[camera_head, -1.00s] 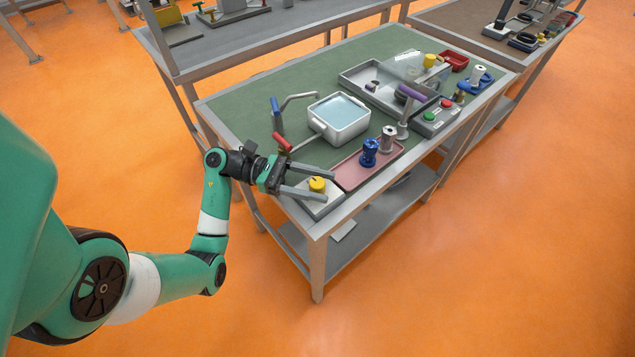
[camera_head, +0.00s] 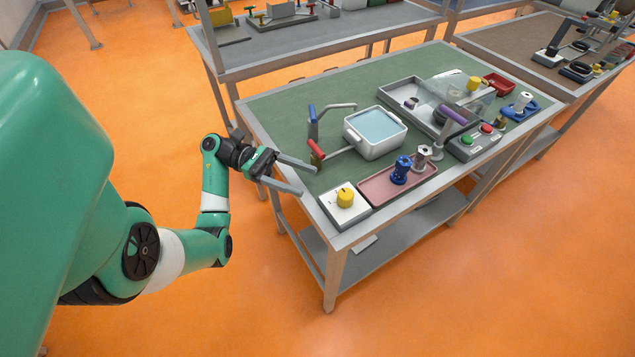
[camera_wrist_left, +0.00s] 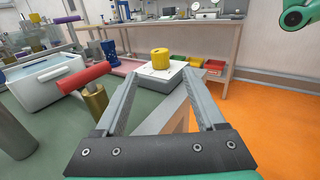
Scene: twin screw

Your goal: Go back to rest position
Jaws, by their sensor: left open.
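My left gripper (camera_head: 309,179) is open and empty at the left edge of the green-topped workbench (camera_head: 272,103). In the left wrist view, its two fingers (camera_wrist_left: 163,93) are spread apart with nothing between them. Beyond the fingertips is a white box with a yellow knob (camera_head: 345,198), which also shows in the wrist view (camera_wrist_left: 160,58). A red handle on a brass fitting (camera_head: 316,152) is close beside the gripper; in the wrist view the red handle (camera_wrist_left: 82,78) lies left of the fingers, apart from them. My right gripper is not in view.
A white basin of water (camera_head: 377,150), a tap with a blue handle (camera_head: 312,122) and a pink tray (camera_head: 420,181) with blue and metal spools are on the bench. A grey tray (camera_head: 402,92) and button box (camera_head: 487,139) are farther right. Orange floor is clear in front.

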